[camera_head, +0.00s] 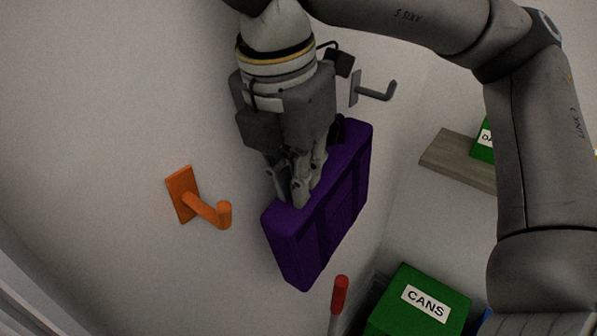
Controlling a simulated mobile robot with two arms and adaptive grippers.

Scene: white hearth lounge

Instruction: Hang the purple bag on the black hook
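The purple bag (335,220) is a flat, box-like case with darker straps, tilted in front of the white wall. My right gripper (301,188) comes down from above with its fingers close together at the bag's top edge, holding the bag there. The grip point itself is partly hidden by the fingers. A small black part (344,131) shows behind the gripper at the bag's top; I cannot tell whether it is the black hook or a handle. No black hook shows clearly. My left gripper is out of view.
An orange hook (197,202) is on the wall left of the bag. A grey hook (376,92) is at the upper right. A wooden shelf (451,160) holds another green box.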

